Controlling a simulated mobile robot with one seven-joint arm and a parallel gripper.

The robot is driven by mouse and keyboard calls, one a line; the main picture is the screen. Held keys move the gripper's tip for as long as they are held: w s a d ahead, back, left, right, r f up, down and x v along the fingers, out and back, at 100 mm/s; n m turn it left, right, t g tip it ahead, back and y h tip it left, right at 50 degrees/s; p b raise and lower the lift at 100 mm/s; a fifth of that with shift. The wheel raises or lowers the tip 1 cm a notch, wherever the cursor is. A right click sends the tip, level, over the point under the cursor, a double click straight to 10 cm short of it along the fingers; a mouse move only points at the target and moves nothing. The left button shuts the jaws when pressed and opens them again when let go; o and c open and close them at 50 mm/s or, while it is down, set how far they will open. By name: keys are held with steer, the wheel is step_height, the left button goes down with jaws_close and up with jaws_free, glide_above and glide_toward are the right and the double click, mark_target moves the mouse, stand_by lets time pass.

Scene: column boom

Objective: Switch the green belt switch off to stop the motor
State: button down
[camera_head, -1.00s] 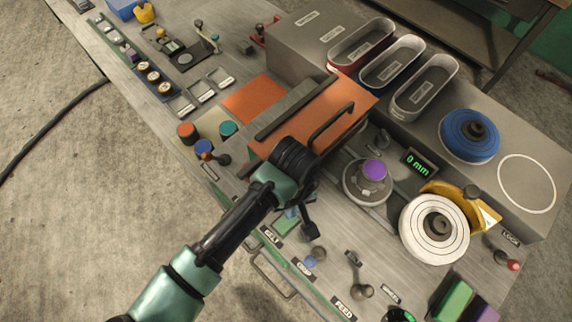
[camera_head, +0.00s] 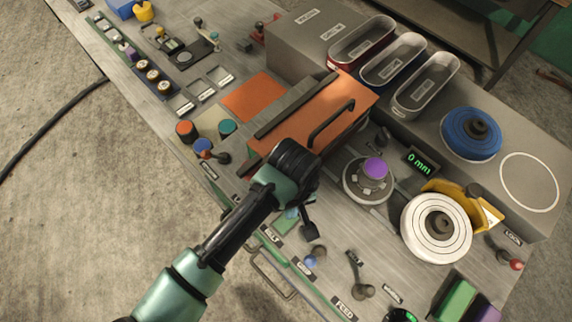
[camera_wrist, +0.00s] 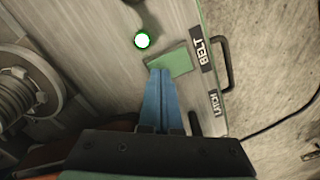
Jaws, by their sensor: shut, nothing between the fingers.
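The green belt switch (camera_wrist: 178,62) is a flat green rocker beside the BELT label (camera_wrist: 203,55) in the wrist view. In the head view the switch (camera_head: 284,224) shows just below my wrist, partly hidden. My gripper (camera_wrist: 159,72) is shut and empty, its blue fingers together. The fingertips are at the near left edge of the switch, overlapping it in the picture; I cannot tell whether they touch. In the head view the fingers (camera_head: 292,212) are mostly hidden under my wrist. A round white light with a green rim (camera_wrist: 142,41) glows beside the switch.
An orange cover with a black handle (camera_head: 331,125) stands behind my wrist. A purple-topped knob (camera_head: 375,169) and a white roll (camera_head: 437,228) are to the right. A LATCH label (camera_wrist: 214,100) and a dark handle (camera_wrist: 224,65) lie near the panel's edge.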

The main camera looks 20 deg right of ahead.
steer(key=shift+f, duration=0.25)
step_height(320, 180, up, 7)
steer(key=p, duration=0.6)
steer(key=shift+p, duration=0.4)
stand_by(0.4)
